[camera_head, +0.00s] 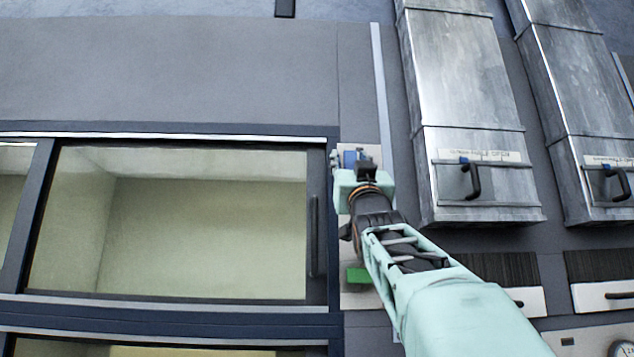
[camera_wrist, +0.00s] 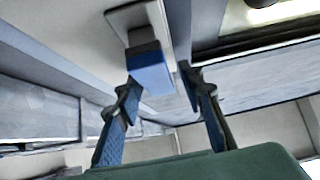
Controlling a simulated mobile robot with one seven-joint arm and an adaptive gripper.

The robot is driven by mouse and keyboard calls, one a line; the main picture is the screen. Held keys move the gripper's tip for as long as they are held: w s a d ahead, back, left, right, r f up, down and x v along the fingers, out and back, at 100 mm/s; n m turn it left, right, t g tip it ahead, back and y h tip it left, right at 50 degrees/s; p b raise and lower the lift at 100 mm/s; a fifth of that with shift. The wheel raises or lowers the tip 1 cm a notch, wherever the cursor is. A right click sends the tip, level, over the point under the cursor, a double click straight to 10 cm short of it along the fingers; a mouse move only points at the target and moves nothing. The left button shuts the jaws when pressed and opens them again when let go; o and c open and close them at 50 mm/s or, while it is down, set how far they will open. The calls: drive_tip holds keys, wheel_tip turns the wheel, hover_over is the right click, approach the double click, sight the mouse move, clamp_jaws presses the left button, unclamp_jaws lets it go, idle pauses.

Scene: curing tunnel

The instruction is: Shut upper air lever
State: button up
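A blue lever block (camera_wrist: 151,71) projects from a pale plate (camera_wrist: 140,17) in the wrist view. My gripper (camera_wrist: 160,80) has its two fingers apart, one on each side of the block's near end. The left finger overlaps the block's edge; a narrow gap shows on the right, so I see no firm grip. In the head view my gripper (camera_head: 362,168) is at the top of a pale wall strip (camera_head: 376,153), beside the oven window. It hides most of the blue part (camera_head: 350,158) there. A green block (camera_head: 357,275) sits lower on the same strip.
A framed window (camera_head: 200,220) with a dark vertical handle (camera_head: 315,235) is just left of the strip. Two metal ducts (camera_head: 460,80) with black handles (camera_head: 472,180) jut out at right. My arm reaches up from the lower right.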

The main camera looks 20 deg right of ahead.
clamp_jaws()
